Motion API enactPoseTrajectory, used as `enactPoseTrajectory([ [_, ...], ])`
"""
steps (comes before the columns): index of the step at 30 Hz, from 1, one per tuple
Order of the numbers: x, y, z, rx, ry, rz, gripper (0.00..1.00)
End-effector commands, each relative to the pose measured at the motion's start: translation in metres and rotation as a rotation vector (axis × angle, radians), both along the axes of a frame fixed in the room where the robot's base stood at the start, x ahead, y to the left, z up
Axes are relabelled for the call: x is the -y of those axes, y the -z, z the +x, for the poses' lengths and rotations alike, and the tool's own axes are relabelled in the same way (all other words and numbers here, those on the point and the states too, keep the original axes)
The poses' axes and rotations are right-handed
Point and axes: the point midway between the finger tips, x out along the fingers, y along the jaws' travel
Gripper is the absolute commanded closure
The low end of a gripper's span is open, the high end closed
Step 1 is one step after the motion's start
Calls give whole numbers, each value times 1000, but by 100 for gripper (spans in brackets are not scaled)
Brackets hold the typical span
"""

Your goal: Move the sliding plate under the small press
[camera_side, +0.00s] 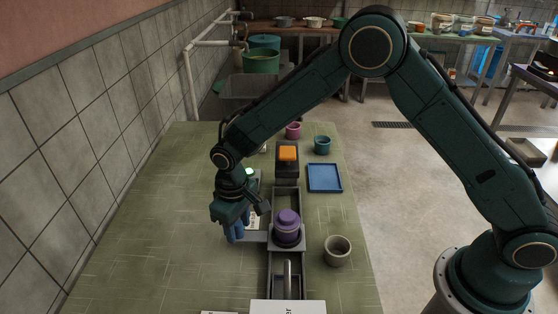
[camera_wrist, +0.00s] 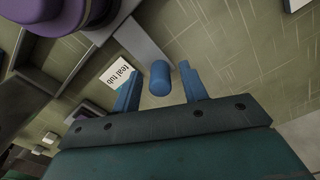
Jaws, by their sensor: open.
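The sliding plate (camera_side: 275,242) is grey and sits on a dark rail, carrying a purple lidded pot (camera_side: 287,228). A grey arm (camera_wrist: 146,44) runs from the plate to a blue upright knob (camera_wrist: 159,77). The small press (camera_side: 287,171), dark with an orange top, stands over the rail's far end, beyond the plate. My gripper (camera_side: 236,236) is at the plate's left side, low over the table. In the wrist view, its blue fingers (camera_wrist: 160,84) are open, one on each side of the knob, with gaps showing. The knob is hard to tell from the fingers in the side view.
A blue tray (camera_side: 324,178), a teal cup (camera_side: 322,145) and a pink cup (camera_side: 293,130) lie right of or behind the press. A "teal tub" card (camera_wrist: 117,72) lies near the knob. The table's left is clear.

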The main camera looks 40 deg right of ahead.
Motion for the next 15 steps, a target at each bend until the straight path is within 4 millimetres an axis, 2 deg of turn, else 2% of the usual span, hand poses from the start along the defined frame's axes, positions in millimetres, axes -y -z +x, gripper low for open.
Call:
enactPoseTrajectory([
  [2, 0, 0, 0, 0, 0, 0, 61],
  [8, 0, 0, 0, 0, 0, 0, 100],
  [15, 2, 0, 2, 0, 1, 0, 100],
])
